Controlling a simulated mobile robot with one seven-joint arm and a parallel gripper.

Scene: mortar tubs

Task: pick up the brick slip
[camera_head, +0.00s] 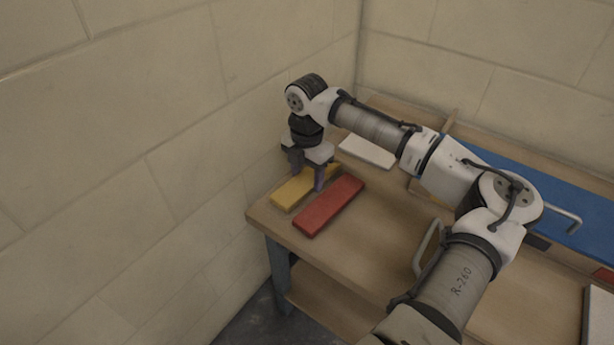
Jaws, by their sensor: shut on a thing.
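A yellow brick slip (287,195) lies at the left end of the wooden table, near the wall. My gripper (307,178) points down over it, with one finger on each side, and is shut on it. The gripper covers part of the slip's top. I cannot tell whether the slip is clear of the table top. A red slip (328,206) lies just to the right of it, close to the nearer finger.
A white slab (367,151) lies behind the gripper. A blue panel (540,195) and a metal handle (428,247) are to the right. Block walls close off the left and back. The table's front left corner (262,220) is bare.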

